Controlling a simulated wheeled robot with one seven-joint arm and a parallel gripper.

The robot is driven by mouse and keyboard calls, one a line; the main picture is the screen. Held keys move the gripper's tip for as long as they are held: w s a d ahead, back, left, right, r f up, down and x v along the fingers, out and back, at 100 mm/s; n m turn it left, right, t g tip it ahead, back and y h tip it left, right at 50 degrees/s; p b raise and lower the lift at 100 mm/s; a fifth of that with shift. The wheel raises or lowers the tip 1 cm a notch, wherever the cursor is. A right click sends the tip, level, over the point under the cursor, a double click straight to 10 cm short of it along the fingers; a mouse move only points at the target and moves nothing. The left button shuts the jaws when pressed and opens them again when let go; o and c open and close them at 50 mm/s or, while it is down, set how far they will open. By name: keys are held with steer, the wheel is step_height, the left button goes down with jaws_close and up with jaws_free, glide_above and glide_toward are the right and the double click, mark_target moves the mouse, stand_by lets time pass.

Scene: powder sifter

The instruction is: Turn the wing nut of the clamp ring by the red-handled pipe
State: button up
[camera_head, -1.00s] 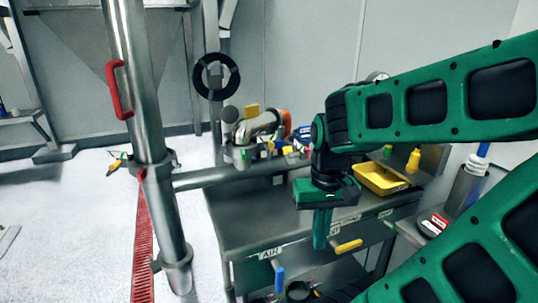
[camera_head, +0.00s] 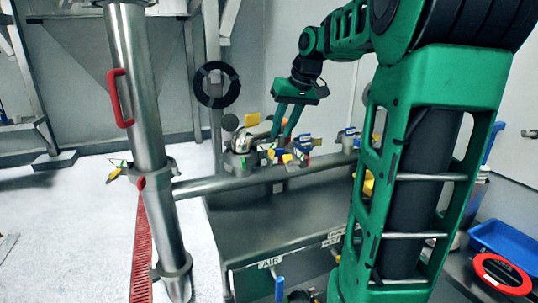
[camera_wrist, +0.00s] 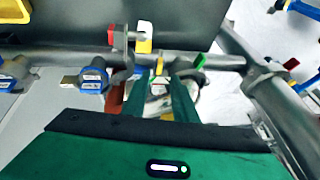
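The steel pipe (camera_head: 137,105) with the red handle (camera_head: 118,98) stands upright at the left in the head view. A clamp ring (camera_head: 168,165) circles it where the horizontal pipe meets it. A small yellow and green part (camera_head: 114,172) sticks out at the ring's left; I cannot tell if it is the wing nut. My gripper (camera_head: 281,138) points down to the right of this pipe, well apart from the ring, above the cluttered bench end. Its two green fingers are apart, and they also show in the wrist view (camera_wrist: 172,88). I see nothing held between them.
The horizontal pipe (camera_head: 240,182) runs across the bench (camera_head: 245,225). Coloured valves and fittings (camera_head: 300,150) crowd around my fingers. A blue-bodied fitting (camera_wrist: 92,78) is close by in the wrist view. A blue bin (camera_head: 503,243) sits at the right.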

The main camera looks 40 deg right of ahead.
mark_target(272, 150)
steer(key=x, duration=1)
steer(key=shift+w+f, duration=0.25)
steer(key=shift+f, duration=0.05)
jaws_close()
